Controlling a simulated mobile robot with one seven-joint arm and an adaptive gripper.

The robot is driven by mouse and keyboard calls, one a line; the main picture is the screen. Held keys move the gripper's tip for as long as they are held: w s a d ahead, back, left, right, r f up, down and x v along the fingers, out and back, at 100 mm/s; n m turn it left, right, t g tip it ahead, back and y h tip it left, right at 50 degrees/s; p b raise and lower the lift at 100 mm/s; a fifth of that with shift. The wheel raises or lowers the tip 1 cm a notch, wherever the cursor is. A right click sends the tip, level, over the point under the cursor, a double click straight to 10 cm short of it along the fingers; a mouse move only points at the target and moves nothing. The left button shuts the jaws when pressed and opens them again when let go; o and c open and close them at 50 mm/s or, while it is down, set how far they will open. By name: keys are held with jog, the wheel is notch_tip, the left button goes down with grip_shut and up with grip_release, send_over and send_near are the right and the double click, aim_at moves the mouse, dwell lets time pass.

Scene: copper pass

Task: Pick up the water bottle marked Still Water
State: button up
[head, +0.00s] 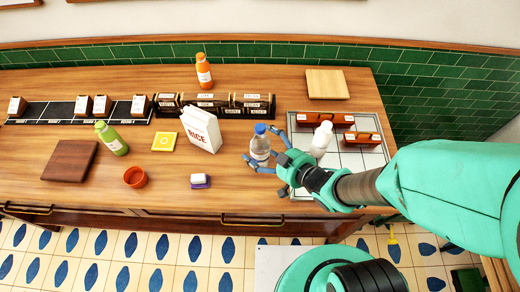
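A clear bottle with a blue cap (260,144) stands upright near the front middle of the wooden counter. Its label is too small to read. My gripper (258,143) reaches in from the right, its fingers spread wide around the bottle. One finger is behind and to the right of the bottle, and the other passes low in front of it. I cannot tell whether either finger touches it. A white bottle (321,139) stands to the right, just beyond my gripper. An orange bottle (204,71) stands at the back, and a green bottle (111,138) at the left.
A white rice bag (201,129) stands left of the clear bottle. A gridded tray (371,157) with red-brown holders lies behind my wrist. A small orange-brown cup (135,177) and a purple-and-white block (200,181) sit near the front edge. A dark board (70,161) lies at left.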

aim_at(263, 126)
jog(key=c, duration=1.8)
jog(key=shift+r, duration=0.15)
jog(key=shift+r+p, duration=1.75)
jog(key=shift+r, duration=3.15)
